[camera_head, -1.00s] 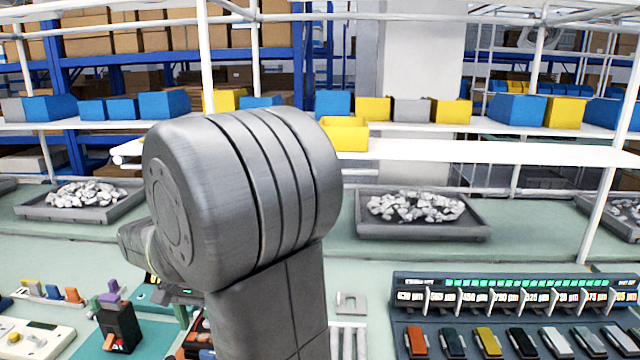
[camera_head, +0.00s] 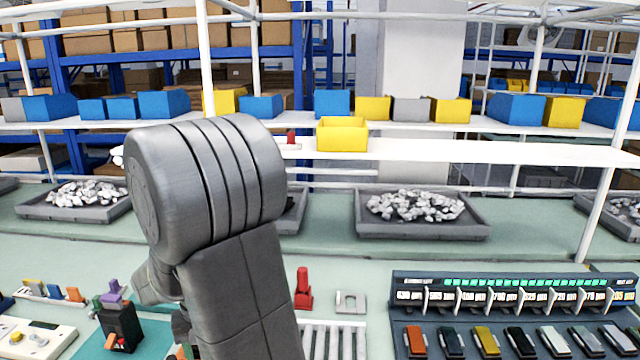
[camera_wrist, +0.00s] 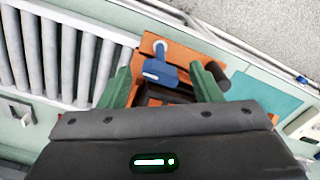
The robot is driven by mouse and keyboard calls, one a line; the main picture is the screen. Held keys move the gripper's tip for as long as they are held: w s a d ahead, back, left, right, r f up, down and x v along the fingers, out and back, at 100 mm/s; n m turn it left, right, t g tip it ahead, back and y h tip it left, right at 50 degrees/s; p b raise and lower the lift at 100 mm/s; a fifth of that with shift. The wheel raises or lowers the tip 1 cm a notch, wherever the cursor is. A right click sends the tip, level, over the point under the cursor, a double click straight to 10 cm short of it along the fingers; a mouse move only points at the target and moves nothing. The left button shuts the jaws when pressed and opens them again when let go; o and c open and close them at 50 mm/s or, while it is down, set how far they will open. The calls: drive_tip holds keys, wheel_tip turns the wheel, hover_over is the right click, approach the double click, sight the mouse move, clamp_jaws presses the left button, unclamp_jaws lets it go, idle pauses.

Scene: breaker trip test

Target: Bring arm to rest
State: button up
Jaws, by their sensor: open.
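My gripper (camera_wrist: 160,72) is open, with its two green fingers apart in the wrist view. Below and between the fingers lies an orange unit (camera_wrist: 188,58) with a blue lever-like part (camera_wrist: 160,68) and a dark part under it. I cannot tell the height of the fingers above it, and nothing shows clasped. In the head view my arm covers most of the gripper and the orange unit. A black box with a purple top (camera_head: 120,327) stands left of my arm. A console with a row of coloured breaker-like blocks (camera_head: 520,342) stands at the right.
A red upright piece (camera_head: 303,290) and a metal bracket (camera_head: 350,302) stand right of my arm, by a roller strip (camera_head: 334,338). Trays of grey lumps (camera_head: 422,230) lie farther back. A white shelf (camera_head: 450,151) with a yellow bin (camera_head: 342,136) crosses behind.

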drive_tip(key=n, duration=0.6)
drive_tip(key=shift+p, duration=0.4)
drive_tip(key=n+p, duration=0.1)
drive_tip(key=n, duration=0.5)
idle(0.3)
